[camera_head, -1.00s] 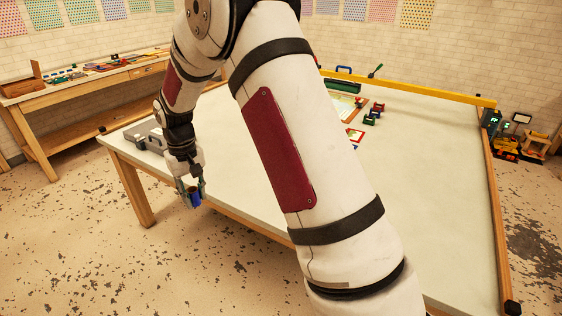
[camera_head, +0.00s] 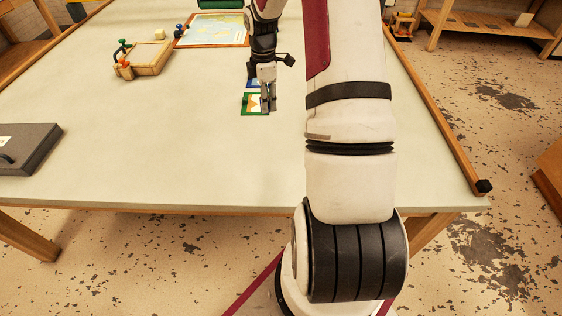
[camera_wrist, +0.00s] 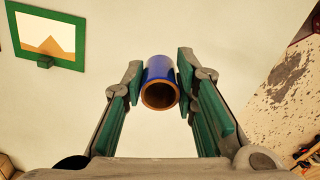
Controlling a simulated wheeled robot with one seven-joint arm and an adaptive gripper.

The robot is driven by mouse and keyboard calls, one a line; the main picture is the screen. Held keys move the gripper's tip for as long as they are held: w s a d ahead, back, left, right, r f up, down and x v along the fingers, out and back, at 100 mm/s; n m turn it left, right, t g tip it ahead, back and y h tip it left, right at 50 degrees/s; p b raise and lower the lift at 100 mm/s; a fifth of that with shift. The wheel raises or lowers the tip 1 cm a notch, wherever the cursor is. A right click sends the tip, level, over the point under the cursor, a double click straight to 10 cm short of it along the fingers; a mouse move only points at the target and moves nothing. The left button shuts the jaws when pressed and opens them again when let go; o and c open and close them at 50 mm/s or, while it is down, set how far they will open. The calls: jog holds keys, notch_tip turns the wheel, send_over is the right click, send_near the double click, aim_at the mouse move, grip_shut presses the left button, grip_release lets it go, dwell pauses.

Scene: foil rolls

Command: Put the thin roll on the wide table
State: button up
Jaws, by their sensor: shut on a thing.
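The thin roll (camera_wrist: 160,72) is a short blue tube with a brown, hollow end, held between the green-padded fingers in the wrist view. My gripper (camera_wrist: 161,84) is shut on its sides. In the head view my gripper (camera_head: 267,102) points down over the wide table (camera_head: 180,150), a large pale top with wooden edges. I cannot make out the roll in that view, and I cannot tell whether it touches the table. The pale table top (camera_wrist: 110,40) fills most of the wrist view behind the roll.
A green-framed picture (camera_head: 248,104) lies right beside my gripper. A wooden tray (camera_head: 142,62) and a map board (camera_head: 212,32) lie farther back, and a grey case (camera_head: 28,150) lies at the left. The front middle of the table is clear.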

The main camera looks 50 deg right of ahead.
jog(key=s+d+f+n+b, duration=0.1)
jog(key=s+d+f+n, duration=0.1)
jog(key=s+d, duration=0.3)
jog(key=s+d+f+n+b, duration=0.2)
jog(key=s+d+f+n, duration=0.1)
jog(key=s+d, duration=0.3)
jog(key=s+d+f+n+b, duration=0.1)
jog(key=s+d+f+n, duration=0.2)
jog(key=s+d+n, duration=0.1)
jog(key=shift+s+d+n, duration=0.15)
jog(key=shift+s+d, duration=0.2)
jog(key=shift+s, duration=0.2)
jog(key=shift+s+d+n, duration=0.15)
jog(key=shift+s+d, duration=0.15)
jog(key=shift+s, duration=0.25)
jog(key=shift+s+f, duration=0.1)
jog(key=shift+s, duration=0.15)
jog(key=w+a, duration=0.2)
jog(key=a, duration=0.2)
jog(key=w+a+f+b, duration=0.1)
jog(key=w+a, duration=0.1)
jog(key=a, duration=0.3)
jog(key=w+a, duration=0.2)
jog(key=a, duration=0.2)
jog(key=shift+w+a+f+b, duration=0.2)
jog(key=shift+w+a+b, duration=0.1)
jog(key=shift+w+a, duration=0.1)
jog(key=shift+f+b, duration=0.35)
jog(key=shift+f, duration=1.5)
jog(key=shift+r, duration=0.1)
